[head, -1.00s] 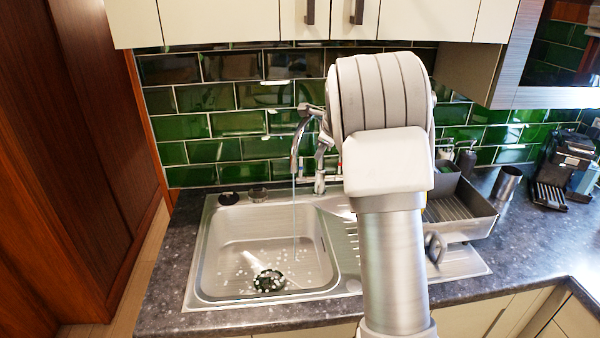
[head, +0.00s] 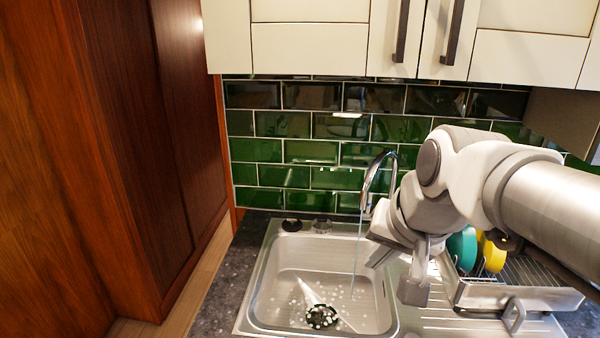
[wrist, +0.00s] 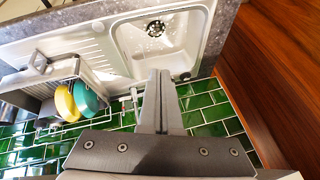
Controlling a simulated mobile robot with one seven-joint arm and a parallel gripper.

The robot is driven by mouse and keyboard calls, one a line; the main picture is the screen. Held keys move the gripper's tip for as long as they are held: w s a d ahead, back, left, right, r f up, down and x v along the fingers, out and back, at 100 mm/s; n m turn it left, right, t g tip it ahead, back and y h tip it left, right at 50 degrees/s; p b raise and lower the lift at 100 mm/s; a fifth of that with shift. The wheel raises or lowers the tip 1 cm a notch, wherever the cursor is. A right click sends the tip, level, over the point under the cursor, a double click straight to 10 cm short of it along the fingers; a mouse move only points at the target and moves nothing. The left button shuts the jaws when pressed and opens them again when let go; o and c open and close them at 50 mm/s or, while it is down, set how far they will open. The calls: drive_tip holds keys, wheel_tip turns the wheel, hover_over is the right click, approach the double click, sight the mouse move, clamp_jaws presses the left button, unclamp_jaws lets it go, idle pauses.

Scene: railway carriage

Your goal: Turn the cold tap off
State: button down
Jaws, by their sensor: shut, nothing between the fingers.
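The chrome tap's curved spout (head: 377,172) rises behind the sink (head: 272,262), and a thin stream of water (head: 357,255) falls from it into the basin. My arm hides the tap's base and handles in the head view. The wrist view shows part of the tap (wrist: 132,98) just left of my fingers, with small handles; I cannot tell which is the cold one. My gripper (wrist: 159,74) is shut and empty, its fingers together beside the tap. I see no clear contact with the tap.
A dish rack with a teal plate (head: 462,248) and a yellow plate (head: 493,252) stands right of the basin, close to my arm. Cream cupboards (head: 310,45) hang above the green tiled wall (head: 300,150). A tall wooden panel (head: 130,130) stands at the left.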

drive_tip(key=s+f+n, duration=0.3)
drive_tip(key=s+n, duration=0.2)
drive_tip(key=s, duration=0.2)
drive_tip(key=n+t+h+b, duration=0.8)
drive_tip(key=n+t+b, duration=0.45)
drive_tip(key=b, duration=0.45)
approach(369, 202)
drive_tip(key=shift+n+g, duration=0.25)
drive_tip(key=x, duration=0.6)
drive_tip(key=shift+w+d+r, duration=0.1)
drive_tip(key=shift+w+r, duration=0.1)
drive_tip(key=shift+w, duration=0.2)
